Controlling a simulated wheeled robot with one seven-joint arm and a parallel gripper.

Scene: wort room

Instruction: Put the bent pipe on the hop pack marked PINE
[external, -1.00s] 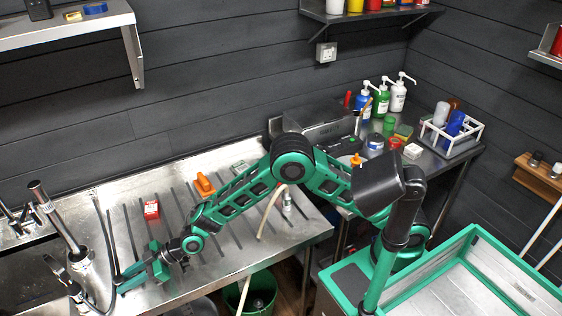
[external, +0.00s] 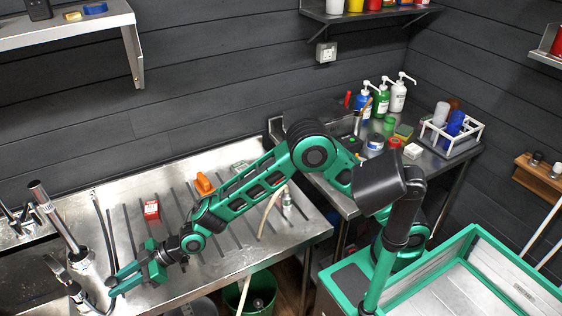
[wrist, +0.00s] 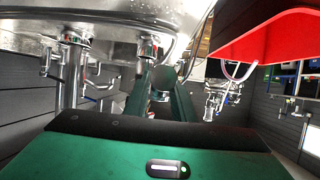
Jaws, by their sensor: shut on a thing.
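My gripper (external: 112,282) reaches over the left end of the steel drainer, beside the sink. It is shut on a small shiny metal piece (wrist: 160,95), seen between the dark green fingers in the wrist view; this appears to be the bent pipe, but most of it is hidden. A red pack (external: 152,210) with a pale label lies on the drainer behind my gripper. An orange item (external: 204,184) lies further right, and a small grey-green item (external: 240,167) is near the wall. I cannot read PINE on any of them.
A tall steel tap (external: 58,225) and black hoses stand close to my gripper at the left, by the sink (external: 25,275). A green bucket (external: 250,295) is below the drainer's front edge. Pump bottles (external: 382,98) and a white rack (external: 452,135) stand on the right counter.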

